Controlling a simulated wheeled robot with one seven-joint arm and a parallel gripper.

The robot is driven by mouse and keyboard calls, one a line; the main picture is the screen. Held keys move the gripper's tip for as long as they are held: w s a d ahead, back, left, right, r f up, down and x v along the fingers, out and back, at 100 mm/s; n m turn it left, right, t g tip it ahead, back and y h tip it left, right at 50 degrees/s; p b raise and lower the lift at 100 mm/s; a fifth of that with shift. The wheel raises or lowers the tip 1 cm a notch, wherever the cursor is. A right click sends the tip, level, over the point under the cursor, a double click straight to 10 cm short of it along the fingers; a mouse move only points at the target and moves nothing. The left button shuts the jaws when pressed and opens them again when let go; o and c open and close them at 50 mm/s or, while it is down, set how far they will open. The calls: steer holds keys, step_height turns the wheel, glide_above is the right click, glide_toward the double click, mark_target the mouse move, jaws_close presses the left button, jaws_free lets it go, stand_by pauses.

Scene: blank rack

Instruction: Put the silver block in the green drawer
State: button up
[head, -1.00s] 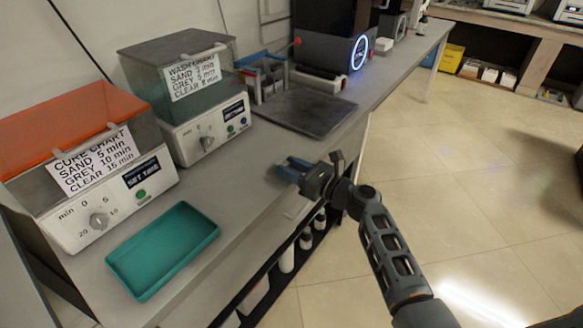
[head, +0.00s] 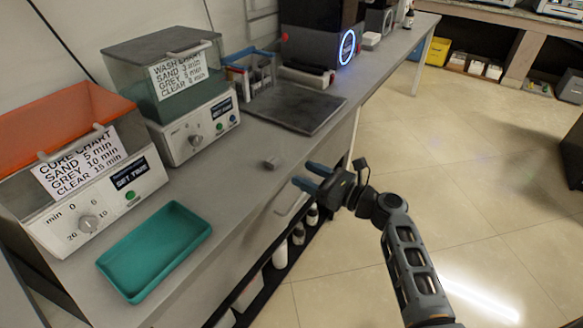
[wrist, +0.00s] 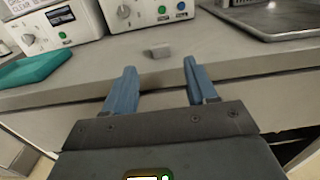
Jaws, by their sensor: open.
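The silver block is a small grey piece (head: 271,162) lying on the grey bench top near its front edge. It also shows in the wrist view (wrist: 160,51), just beyond and between my fingertips. My gripper (head: 311,177) is open and empty, with its blue fingers apart and pointing at the block from the front of the bench. The fingers also show in the wrist view (wrist: 159,68), with a gap to the block. A green open-topped tray (head: 155,250) sits on the bench at the left; I see no clearly green drawer front.
The cure machine with an orange lid (head: 58,115) and the wash machine (head: 195,135) stand along the back. The bench top between block and green tray is clear. Bottles stand on a shelf below.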

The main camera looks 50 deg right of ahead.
steer(key=s+a+f+n+g+h, duration=0.1)
steer(key=s+a+f+n+g, duration=0.25)
steer(key=s+a+n, duration=0.45)
steer(key=s+a+f+n+g+h, duration=0.1)
steer(key=s+a+f+n+g, duration=0.3)
steer(key=s+a, duration=0.5)
steer(key=s+a+r+n+t, duration=0.1)
steer(key=s+a+r+n, duration=0.4)
steer(key=n, duration=0.5)
steer(key=shift+s+r+n+t+h, duration=0.15)
steer(key=shift+s+n+t+h, duration=0.2)
steer(key=shift+s, duration=0.4)
steer(key=shift+o, duration=0.4)
steer(key=s+a+r+n+t+y, duration=0.1)
steer(key=s+a+r+n, duration=0.1)
steer(key=r+n, duration=0.4)
steer(key=s+a+r+n+t+y, duration=0.1)
steer(key=s+a+r+n, duration=0.1)
steer(key=r+n, duration=0.5)
steer(key=shift+s+r+t, duration=0.2)
steer(key=shift+s+t, duration=0.2)
steer(key=shift+s, duration=0.35)
steer(key=shift+a, duration=0.1)
steer(key=shift+w, duration=0.1)
